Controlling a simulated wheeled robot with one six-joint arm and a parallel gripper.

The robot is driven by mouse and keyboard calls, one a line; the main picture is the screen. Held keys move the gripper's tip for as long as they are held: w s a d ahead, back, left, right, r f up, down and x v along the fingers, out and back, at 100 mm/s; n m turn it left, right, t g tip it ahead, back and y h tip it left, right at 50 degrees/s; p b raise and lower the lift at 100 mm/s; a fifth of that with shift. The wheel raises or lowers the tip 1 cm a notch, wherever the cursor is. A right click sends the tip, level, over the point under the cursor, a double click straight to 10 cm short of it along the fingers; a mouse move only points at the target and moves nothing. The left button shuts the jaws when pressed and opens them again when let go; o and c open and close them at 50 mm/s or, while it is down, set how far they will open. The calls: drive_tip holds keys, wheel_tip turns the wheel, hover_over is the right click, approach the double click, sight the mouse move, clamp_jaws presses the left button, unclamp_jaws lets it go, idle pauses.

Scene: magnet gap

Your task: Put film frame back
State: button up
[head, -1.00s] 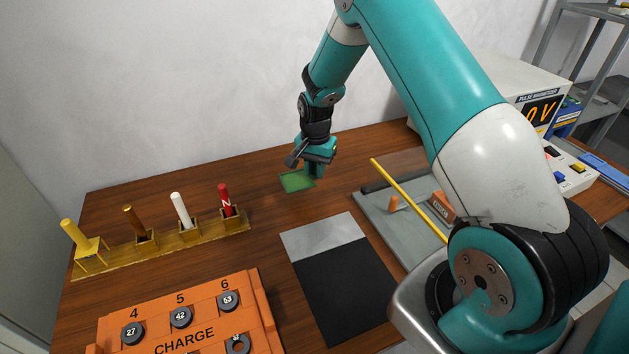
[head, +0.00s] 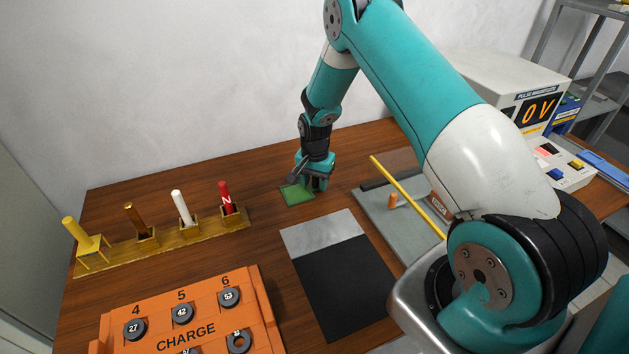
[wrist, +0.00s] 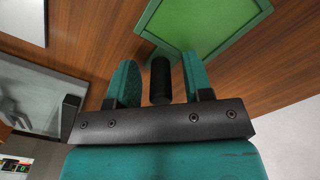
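The film frame (head: 297,195), a green square sheet with a green rim, appears to lie flat on the wooden table at the back middle. In the wrist view the film frame (wrist: 205,22) is at the top, just beyond my fingers. A short black post (wrist: 160,82) at its near edge, seemingly its handle, stands between my two fingers. My gripper (head: 316,187) is low at the right side of the frame. In the wrist view my gripper (wrist: 159,78) is open, with a gap on each side of the post. Its contact with the table is hard to see.
A black and grey mat (head: 345,285) lies in front. A grey plate (head: 385,218) with a yellow rod (head: 407,197) stands to the right. A rack (head: 170,249) of coloured sticks is at the left, and an orange charge tray (head: 180,317) at the front left.

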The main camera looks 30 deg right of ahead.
wheel_tip(320, 180, up, 12)
drive_tip(key=b, duration=0.2)
drive_tip(key=s+a+r+n+y, duration=0.1)
drive_tip(key=s+a+r+n, duration=0.4)
drive_tip(key=a+r, duration=0.4)
drive_tip(key=s+a+r+n+y, duration=0.1)
drive_tip(key=s+a+r+n, duration=0.2)
drive_tip(key=s, duration=0.5)
drive_tip(key=s+a+r+n+y, duration=0.1)
drive_tip(key=s+a+r+n, duration=0.2)
drive_tip(key=s+a+n, duration=0.3)
drive_tip(key=s+a+r+n+y, duration=0.1)
drive_tip(key=s+a+r+n, duration=0.2)
drive_tip(key=s, duration=0.8)
drive_tip(key=shift+s+a+r+n, duration=0.3)
drive_tip(key=shift+a+n, duration=0.4)
drive_tip(key=shift+a, duration=0.35)
